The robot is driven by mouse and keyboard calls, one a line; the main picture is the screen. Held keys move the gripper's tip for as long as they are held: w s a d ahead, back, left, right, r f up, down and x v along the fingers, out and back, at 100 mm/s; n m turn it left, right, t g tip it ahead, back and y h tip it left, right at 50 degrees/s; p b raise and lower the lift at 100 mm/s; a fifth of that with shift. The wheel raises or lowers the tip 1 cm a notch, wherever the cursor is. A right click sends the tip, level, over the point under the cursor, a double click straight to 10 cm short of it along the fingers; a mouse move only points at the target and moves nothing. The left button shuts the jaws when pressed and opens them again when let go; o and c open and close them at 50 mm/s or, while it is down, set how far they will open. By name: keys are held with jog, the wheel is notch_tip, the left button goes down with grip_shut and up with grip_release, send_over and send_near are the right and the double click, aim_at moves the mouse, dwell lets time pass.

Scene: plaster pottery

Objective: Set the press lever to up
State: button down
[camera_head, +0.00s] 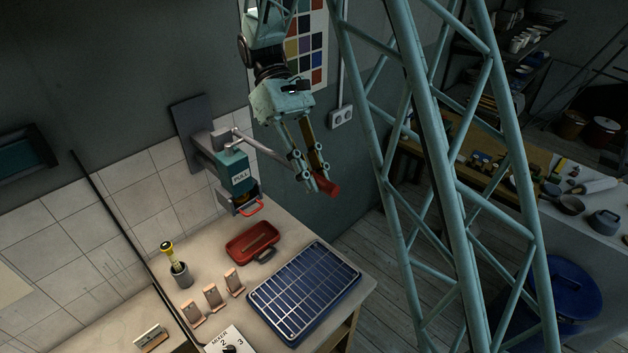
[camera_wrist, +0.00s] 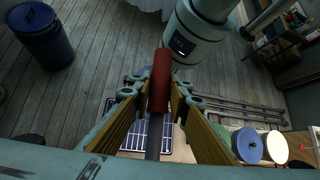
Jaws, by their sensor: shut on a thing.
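The press (camera_head: 233,172), a wall-mounted unit with a dark front marked PULL, stands above the worktop in the head view. Its grey lever arm (camera_head: 262,148) runs from the top of the press out to the right and lower in the picture, ending in a red grip (camera_head: 327,186). My gripper (camera_head: 318,178) reaches down from above and is shut on the lever by the red grip. In the wrist view the red grip (camera_wrist: 161,85) sits between the yellow-lined fingers. I cannot tell the lever's exact angle.
Below the press are a red tray (camera_head: 240,249), a blue gridded rack (camera_head: 300,300), a cup with a yellow-topped tool (camera_head: 180,272) and several small tan pieces on stands (camera_head: 214,297). A wall socket (camera_head: 341,117) is right of my gripper. A blue bin (camera_head: 572,292) stands farther right.

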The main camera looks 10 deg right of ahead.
jog(key=shift+r, duration=0.2)
jog(key=c, duration=2.5)
grip_release()
jog(key=shift+o, duration=0.2)
jog(key=shift+f, duration=0.1)
jog(key=v, duration=0.7)
jog(key=shift+w+a, duration=0.1)
jog(key=shift+w, duration=0.1)
jog(key=shift+s+r, duration=0.1)
jog(key=shift+r, duration=0.15)
